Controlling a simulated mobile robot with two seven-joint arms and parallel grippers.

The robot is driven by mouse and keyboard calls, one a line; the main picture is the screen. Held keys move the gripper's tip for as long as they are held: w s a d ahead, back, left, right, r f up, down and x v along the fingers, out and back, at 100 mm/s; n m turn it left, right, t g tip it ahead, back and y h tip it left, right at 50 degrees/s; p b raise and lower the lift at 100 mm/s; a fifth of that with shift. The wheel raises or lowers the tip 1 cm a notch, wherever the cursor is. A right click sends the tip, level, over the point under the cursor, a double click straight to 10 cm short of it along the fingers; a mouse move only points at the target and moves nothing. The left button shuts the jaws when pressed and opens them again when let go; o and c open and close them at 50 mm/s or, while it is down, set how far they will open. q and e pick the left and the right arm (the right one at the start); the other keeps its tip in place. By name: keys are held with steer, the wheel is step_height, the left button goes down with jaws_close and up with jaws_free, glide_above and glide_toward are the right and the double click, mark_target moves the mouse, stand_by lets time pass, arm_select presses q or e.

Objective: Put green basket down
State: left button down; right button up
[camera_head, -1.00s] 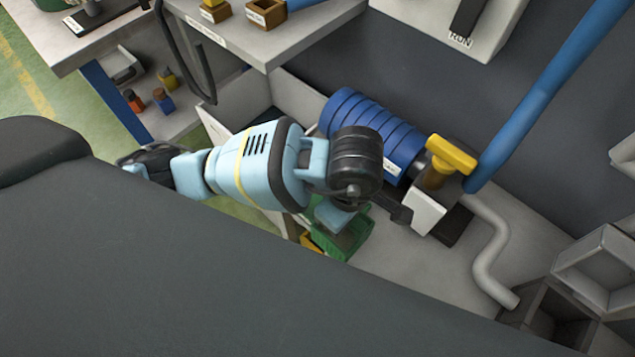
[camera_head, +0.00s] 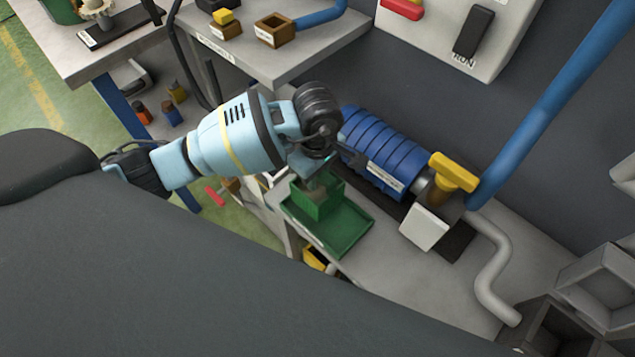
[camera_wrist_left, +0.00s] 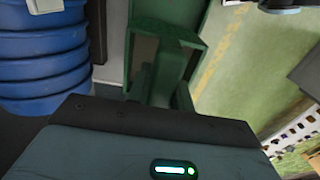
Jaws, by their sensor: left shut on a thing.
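The green basket (camera_head: 316,206) is a small open box at the upper left end of a flat green tray (camera_head: 345,238) on the grey bench. My left gripper (camera_head: 318,184) reaches down from above and is shut on the basket. I cannot tell whether the basket's base touches the tray. In the left wrist view the green basket (camera_wrist_left: 193,46) shows just beyond the gripper housing, and the fingertips are hard to make out there. My right gripper is not in view.
A ribbed blue cylinder (camera_head: 383,150) with a yellow handle (camera_head: 453,172) lies right of the basket. A grey bent pipe (camera_head: 491,265) and a blue pipe (camera_head: 550,100) are further right. A yellow box (camera_head: 316,257) sits below the tray.

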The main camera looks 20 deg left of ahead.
mark_target(317, 199)
arm_select(q)
steer(key=shift+f, duration=1.7)
steer(key=shift+f, duration=0.2)
steer(key=c, duration=1.3)
jaws_free()
steer(key=shift+o, duration=0.2)
steer(key=shift+r, duration=0.15)
step_height(317, 199, up, 12)
steer(key=shift+r+p, duration=0.1)
steer(key=shift+p, duration=0.25)
